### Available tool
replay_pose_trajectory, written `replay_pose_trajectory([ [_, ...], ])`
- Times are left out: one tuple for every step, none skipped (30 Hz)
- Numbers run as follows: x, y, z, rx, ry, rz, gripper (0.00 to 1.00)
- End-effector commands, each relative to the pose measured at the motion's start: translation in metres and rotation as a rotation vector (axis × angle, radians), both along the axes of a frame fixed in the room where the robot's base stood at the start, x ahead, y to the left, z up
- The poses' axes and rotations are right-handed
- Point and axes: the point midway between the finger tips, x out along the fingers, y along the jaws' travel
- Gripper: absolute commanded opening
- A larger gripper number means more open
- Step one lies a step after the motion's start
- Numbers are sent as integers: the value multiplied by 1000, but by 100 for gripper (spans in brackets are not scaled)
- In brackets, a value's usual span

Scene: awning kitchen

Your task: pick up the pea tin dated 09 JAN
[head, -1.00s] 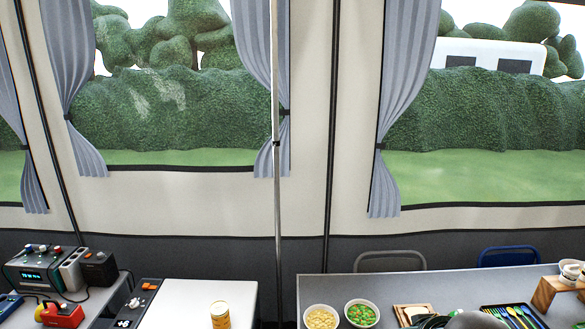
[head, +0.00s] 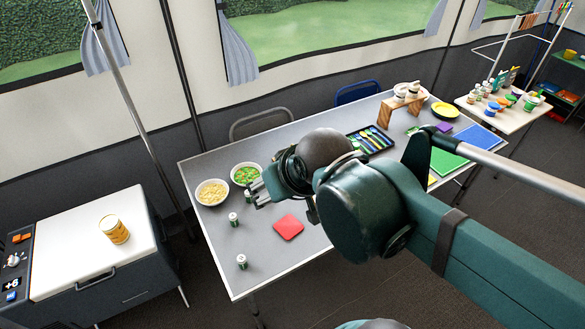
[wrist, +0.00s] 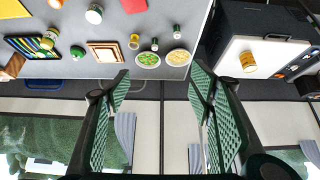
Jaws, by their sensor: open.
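Small tins with green and white sides stand on the grey table in the head view: one (head: 233,219) below the bowls, one (head: 242,262) nearer the front edge, and one (head: 249,196) partly hidden beside my gripper (head: 259,191). In the wrist view, two green-and-white tins (wrist: 155,44) (wrist: 177,31) and a yellowish tin (wrist: 133,41) stand near the bowls. No date is readable, so I cannot tell which is 09 JAN. My gripper also shows in the wrist view (wrist: 160,76). It is open, with nothing between its fingers.
A pasta bowl (head: 212,192) and a pea-and-carrot bowl (head: 246,174) stand at the table's back left. A red square (head: 289,227) lies right of the tins. A cutlery tray (head: 371,140) and wooden stand (head: 402,107) are farther back. An orange-and-white tin (head: 114,229) stands on the white-topped cabinet.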

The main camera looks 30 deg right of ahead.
Motion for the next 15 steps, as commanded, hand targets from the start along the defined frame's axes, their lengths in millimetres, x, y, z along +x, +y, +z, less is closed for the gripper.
replay_pose_trajectory([
  [0,0,0,0,0,0,54],
  [0,0,0,0,0,0,54],
  [0,0,0,0,0,0,54],
  [0,0,0,0,0,0,54],
  [0,0,0,0,0,0,54],
  [0,0,0,0,0,0,54],
  [0,0,0,0,0,0,54],
  [0,0,0,1,0,-1,54],
  [1,0,0,0,1,-2,54],
  [1,-1,-1,2,2,-4,54],
  [1,-1,-1,2,3,-6,54],
  [2,-2,-1,3,5,-10,54],
  [3,-2,-2,5,7,-14,54],
  [5,-3,-2,7,9,-18,54],
  [7,-5,-3,9,13,-25,54],
])
